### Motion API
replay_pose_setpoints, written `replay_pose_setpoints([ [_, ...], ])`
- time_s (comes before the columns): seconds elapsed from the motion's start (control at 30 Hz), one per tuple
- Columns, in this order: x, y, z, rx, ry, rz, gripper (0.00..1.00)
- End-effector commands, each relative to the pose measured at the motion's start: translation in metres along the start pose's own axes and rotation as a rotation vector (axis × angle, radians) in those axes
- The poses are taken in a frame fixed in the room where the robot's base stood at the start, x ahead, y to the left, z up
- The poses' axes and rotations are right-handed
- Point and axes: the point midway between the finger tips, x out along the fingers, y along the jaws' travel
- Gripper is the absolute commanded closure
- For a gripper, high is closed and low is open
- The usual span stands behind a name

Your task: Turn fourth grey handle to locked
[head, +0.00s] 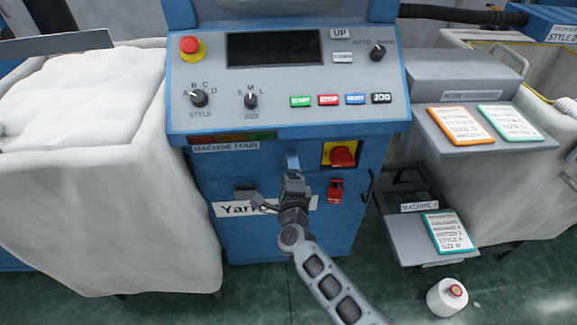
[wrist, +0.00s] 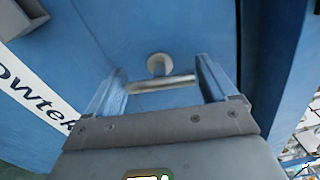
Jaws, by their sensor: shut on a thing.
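The grey handle (wrist: 165,82) shows in the wrist view as a round metal hub on the blue front panel, with a bar lying crosswise between my fingers. My gripper (wrist: 158,88) has a blue finger at each end of this bar and is shut on it. In the head view my gripper (head: 293,162) is at the blue front of the machine labelled MACHINE FOUR (head: 226,146), below the control panel. There my gripper and arm hide the handle. No locked or unlocked mark can be read around it.
A red rotary switch on a yellow plate (head: 342,154) and a red padlock-like piece (head: 335,190) sit close to the right of my gripper. A white fabric bin (head: 180,200) stands left. A grey step (head: 410,245) and a white yarn cone (head: 446,298) are at right.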

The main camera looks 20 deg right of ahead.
Motion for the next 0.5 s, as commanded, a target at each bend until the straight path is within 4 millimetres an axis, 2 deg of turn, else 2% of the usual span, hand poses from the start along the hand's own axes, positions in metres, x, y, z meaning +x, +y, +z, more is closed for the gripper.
replay_pose_setpoints([
  [0.23,-0.0003,-0.0007,0.0008,-0.13,-0.001,0.001,0.45],
  [0.5,-0.0004,0.0006,0.0004,-0.19,-0.001,0.001,0.45],
])
